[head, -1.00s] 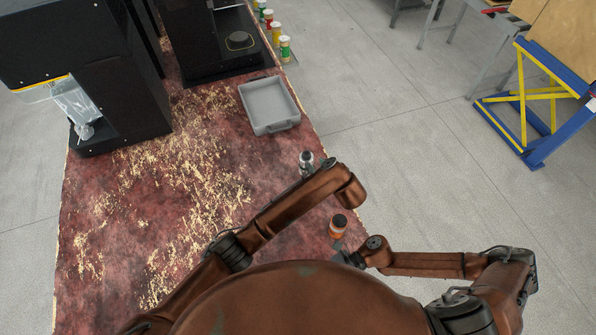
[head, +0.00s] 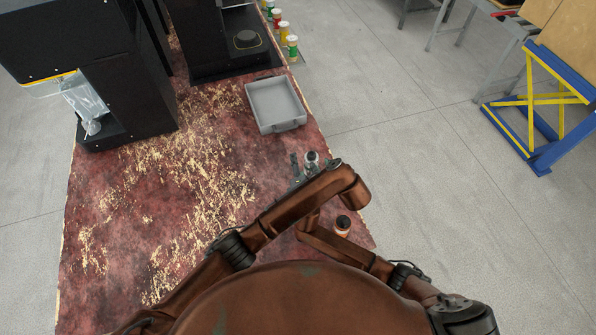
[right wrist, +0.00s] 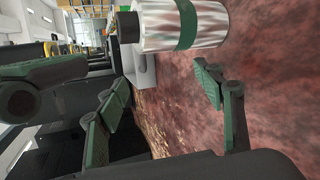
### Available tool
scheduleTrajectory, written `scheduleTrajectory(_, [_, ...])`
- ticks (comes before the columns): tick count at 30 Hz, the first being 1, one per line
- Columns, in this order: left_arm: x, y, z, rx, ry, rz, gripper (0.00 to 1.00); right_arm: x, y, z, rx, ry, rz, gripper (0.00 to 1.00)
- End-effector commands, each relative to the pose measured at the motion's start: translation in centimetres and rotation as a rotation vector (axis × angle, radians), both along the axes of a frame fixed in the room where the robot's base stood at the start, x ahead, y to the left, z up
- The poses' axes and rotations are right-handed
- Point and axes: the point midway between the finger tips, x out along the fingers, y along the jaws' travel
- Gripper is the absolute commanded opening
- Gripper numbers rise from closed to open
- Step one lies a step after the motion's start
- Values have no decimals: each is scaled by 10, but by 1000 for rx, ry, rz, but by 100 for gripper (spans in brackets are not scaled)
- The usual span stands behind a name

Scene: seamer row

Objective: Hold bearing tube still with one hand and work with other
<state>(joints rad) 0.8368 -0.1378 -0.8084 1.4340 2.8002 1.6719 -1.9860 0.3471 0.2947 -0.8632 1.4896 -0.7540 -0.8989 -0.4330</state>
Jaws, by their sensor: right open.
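A silver tube (head: 311,161) with a black cap stands on the worn red table near its right edge. In the right wrist view the silver tube (right wrist: 175,27) shows a green band and lies sideways in the picture, between and beyond the fingertips, without visible contact. My right gripper (right wrist: 158,95) is open and empty; in the head view it is hidden under my left arm. My left gripper (head: 303,171) is beside the silver tube, mostly covered by its own arm; its grip on the tube cannot be made out. An orange bottle (head: 343,226) with a black cap stands nearer my body.
A grey tray (head: 275,104) lies beyond the tube. Black machines (head: 95,70) stand on the far and left parts of the table. Several coloured jars (head: 292,46) line the far right edge. The middle of the table (head: 165,200) is bare.

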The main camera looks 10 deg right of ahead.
Motion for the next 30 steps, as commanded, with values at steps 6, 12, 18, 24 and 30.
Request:
scheduleTrajectory(6, [0, 0, 0, 0, 0, 0, 29, 35, 33, 6, -409, 67, -118, 62])
scheduleTrajectory(12, [0, 0, 0, 0, 0, 0, 29, 23, 28, 13, -795, 247, -233, 62])
scheduleTrajectory(18, [0, 0, 0, 0, 0, 0, 29, -6, 7, 2, -1014, 453, -270, 62])
scheduleTrajectory(24, [0, 0, 0, 0, 0, 0, 29, -13, -4, -4, -1081, 524, -273, 62])
scheduleTrajectory(30, [0, 0, 0, 0, 0, 0, 29, 2, -23, -14, -1083, 524, -273, 62])
